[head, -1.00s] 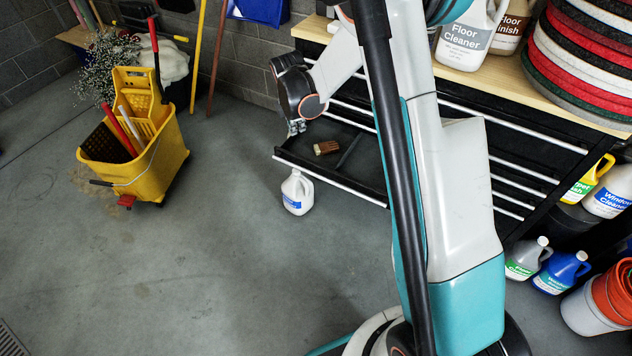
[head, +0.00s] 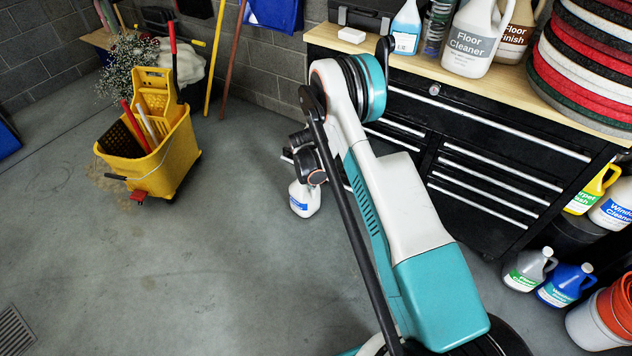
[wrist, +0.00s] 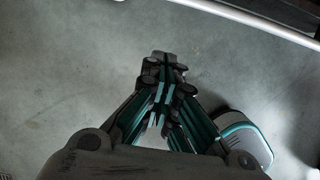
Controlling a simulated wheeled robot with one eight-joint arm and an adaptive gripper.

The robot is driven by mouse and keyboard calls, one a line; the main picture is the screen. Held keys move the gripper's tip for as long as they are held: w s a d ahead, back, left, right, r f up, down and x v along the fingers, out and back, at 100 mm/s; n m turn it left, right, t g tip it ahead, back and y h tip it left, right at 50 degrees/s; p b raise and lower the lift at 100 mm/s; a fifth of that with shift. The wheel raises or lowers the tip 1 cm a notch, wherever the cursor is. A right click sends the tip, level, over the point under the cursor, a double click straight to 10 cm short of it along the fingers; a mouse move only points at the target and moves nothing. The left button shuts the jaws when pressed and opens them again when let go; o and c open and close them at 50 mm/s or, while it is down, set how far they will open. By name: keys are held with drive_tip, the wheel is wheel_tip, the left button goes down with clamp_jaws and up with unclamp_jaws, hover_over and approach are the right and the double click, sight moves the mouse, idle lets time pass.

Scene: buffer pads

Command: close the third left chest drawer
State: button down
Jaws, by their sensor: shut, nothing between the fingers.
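The black chest (head: 500,165) stands at the right in the head view. Its left drawer with a pale handle bar (head: 347,188) still sticks out, mostly hidden behind my arm; only bits of the bar show. In the wrist view the handle bar (wrist: 250,22) crosses the upper right, with a dark strip beyond it. My gripper (wrist: 163,75) is shut and empty, in front of the bar and apart from it in the picture. In the head view its fingertips are hard to make out near the bar. The drawer's inside is hidden.
A white jug (head: 304,203) stands on the floor close to my gripper. A yellow mop bucket (head: 155,150) stands at the left. Bottles, including floor cleaner (head: 472,45), stand on the chest top. The floor in the middle left is clear.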

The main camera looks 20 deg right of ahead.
drive_tip(key=w+d+f+b, duration=0.3)
drive_tip(key=d+f+b, duration=0.1)
drive_tip(key=f, duration=0.2)
drive_tip(key=shift+w+d+f, duration=0.3)
drive_tip(key=shift+w+f, duration=0.05)
drive_tip(key=shift+d, duration=0.1)
